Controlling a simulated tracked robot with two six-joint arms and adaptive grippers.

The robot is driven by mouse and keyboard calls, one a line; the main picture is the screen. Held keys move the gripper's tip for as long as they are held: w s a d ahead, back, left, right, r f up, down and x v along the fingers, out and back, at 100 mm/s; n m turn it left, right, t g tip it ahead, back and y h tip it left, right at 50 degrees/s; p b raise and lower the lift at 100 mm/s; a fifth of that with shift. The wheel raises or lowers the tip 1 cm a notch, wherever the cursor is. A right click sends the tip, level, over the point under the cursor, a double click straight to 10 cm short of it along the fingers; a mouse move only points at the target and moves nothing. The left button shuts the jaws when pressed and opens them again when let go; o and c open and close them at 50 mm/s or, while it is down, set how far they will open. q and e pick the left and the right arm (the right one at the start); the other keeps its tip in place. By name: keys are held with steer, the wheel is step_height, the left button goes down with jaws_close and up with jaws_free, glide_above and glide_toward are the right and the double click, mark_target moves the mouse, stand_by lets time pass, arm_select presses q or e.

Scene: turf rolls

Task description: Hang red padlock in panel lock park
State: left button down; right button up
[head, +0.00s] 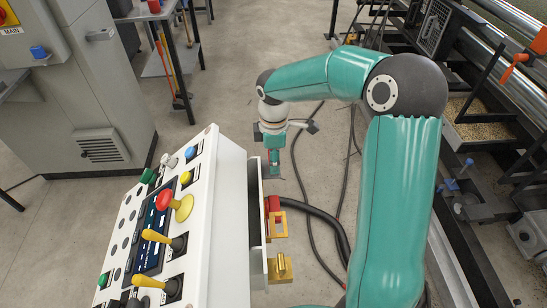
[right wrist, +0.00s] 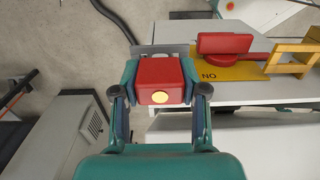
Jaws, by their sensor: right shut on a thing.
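My right gripper (head: 276,168) hangs at the far end of its arm, beyond and above the side of the white control panel (head: 228,190). In the right wrist view it is shut on the red padlock (right wrist: 158,72), whose body sits between the two fingers with a round yellow spot facing the camera. A grey part, perhaps its shackle, shows just past the body. In the head view I cannot make out the padlock at the gripper. A yellow bracket (head: 277,216) projects from the panel's side and also shows in the right wrist view (right wrist: 292,62), right of the padlock and apart from it. My left gripper is out of view.
A red part (right wrist: 225,44) sits on a yellow plate (right wrist: 245,71) beside the bracket. A brass-coloured block (head: 280,267) hangs lower on the panel's side. A thick black hose (head: 318,222) runs past. Machinery stands at the right, a grey cabinet (head: 95,95) at the left.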

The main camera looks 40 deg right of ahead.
steer(key=shift+f+b, duration=0.3)
steer(key=shift+f, duration=0.2)
steer(key=o, duration=1.3)
step_height(320, 180, up, 12)
